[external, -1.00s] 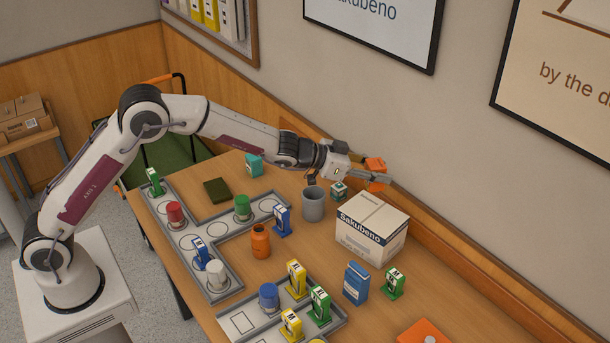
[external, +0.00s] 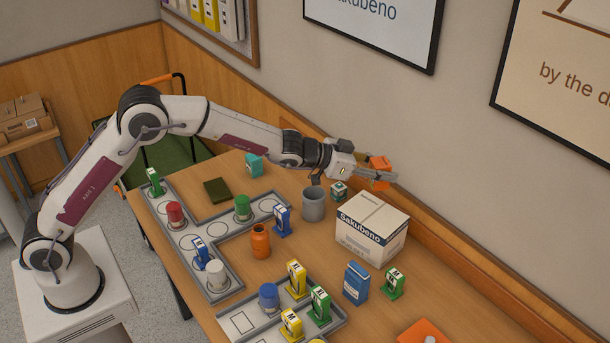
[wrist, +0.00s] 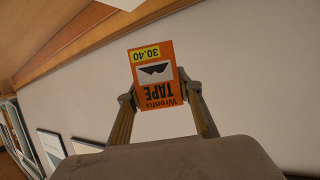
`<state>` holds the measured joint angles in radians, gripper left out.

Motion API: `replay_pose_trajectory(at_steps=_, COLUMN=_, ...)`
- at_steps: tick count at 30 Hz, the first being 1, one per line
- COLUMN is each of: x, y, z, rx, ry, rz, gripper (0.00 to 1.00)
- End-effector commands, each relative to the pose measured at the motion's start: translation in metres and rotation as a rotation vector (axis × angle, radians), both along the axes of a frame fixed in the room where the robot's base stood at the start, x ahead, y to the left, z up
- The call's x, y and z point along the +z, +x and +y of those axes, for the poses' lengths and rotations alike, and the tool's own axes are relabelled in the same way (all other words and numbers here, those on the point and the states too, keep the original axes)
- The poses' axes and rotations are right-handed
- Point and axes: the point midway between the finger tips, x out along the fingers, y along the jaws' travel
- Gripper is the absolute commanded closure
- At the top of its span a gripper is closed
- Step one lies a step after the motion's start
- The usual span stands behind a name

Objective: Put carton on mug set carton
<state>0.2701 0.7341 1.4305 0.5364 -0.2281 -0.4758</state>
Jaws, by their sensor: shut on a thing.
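My gripper (external: 378,175) is shut on an orange carton (external: 380,166). In the wrist view the carton (wrist: 156,75) sits between the two fingers, its printed "TAPE" label upside down with a yellow price patch. The gripper holds it in the air near the back wall, above and behind the mug set carton.
A blue box (external: 356,283) and a green tagged item (external: 393,283) stand in front. Grey trays (external: 220,286) hold several tagged pieces. An orange bottle (external: 260,242) stands between them.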

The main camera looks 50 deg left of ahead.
Motion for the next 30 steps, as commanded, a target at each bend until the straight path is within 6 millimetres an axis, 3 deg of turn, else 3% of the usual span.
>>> replay_pose_trajectory(at_steps=11, x=-0.006, y=0.000, z=0.000, rx=-0.001, ry=0.001, rz=0.001, gripper=0.89)
replay_pose_trajectory(at_steps=24, x=-0.056, y=0.000, z=0.000, rx=0.000, ry=0.000, rz=0.001, gripper=0.89)
replay_pose_trajectory(at_steps=30, x=-0.062, y=0.000, z=0.000, rx=-0.001, ry=0.000, rz=-0.001, gripper=0.89)
